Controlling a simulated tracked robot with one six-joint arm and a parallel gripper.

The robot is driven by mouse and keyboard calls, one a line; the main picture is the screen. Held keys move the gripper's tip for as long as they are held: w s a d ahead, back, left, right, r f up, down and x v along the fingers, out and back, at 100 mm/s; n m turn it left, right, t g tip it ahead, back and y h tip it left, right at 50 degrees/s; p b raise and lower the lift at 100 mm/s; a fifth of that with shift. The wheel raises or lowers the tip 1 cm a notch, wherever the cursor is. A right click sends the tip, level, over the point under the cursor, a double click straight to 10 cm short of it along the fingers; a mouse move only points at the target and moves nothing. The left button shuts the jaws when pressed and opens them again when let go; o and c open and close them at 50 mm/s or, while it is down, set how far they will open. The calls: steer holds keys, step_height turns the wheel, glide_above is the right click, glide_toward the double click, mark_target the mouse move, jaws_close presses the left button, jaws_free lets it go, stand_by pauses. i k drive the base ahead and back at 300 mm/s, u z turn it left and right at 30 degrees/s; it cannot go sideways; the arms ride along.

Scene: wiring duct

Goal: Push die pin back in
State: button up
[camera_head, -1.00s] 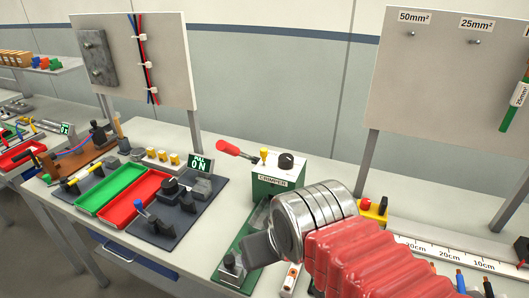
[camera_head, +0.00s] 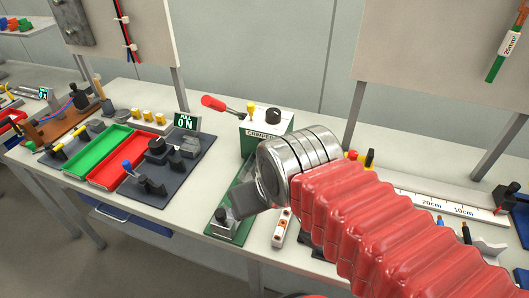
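The green crimper (camera_head: 249,137) stands at the back of the bench, labelled CRIMPER, with a red-handled lever (camera_head: 214,103) reaching left. A small yellow pin-like piece (camera_head: 251,108) stands up from its white top beside a black knob (camera_head: 273,115). I cannot tell whether this yellow piece is the die pin. My gripper (camera_head: 243,198) is a dark grey end on a shiny metal wrist, in front of the crimper and over its green base plate. It appears apart from the yellow piece. Its fingers are seen from behind, so their opening is hidden, and the wrist hides part of the crimper's front.
Left of the crimper are a dark plate (camera_head: 188,170) with a blue-handled clamp, a PULL ON sign (camera_head: 186,122), and red (camera_head: 104,176) and green (camera_head: 92,155) trays. A ruler (camera_head: 440,206) lies at right. Upright panels stand behind the bench.

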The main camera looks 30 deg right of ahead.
mark_target(250, 105)
steer(key=u, duration=0.25)
steer(key=k, duration=0.35)
steer(key=u, duration=1.05)
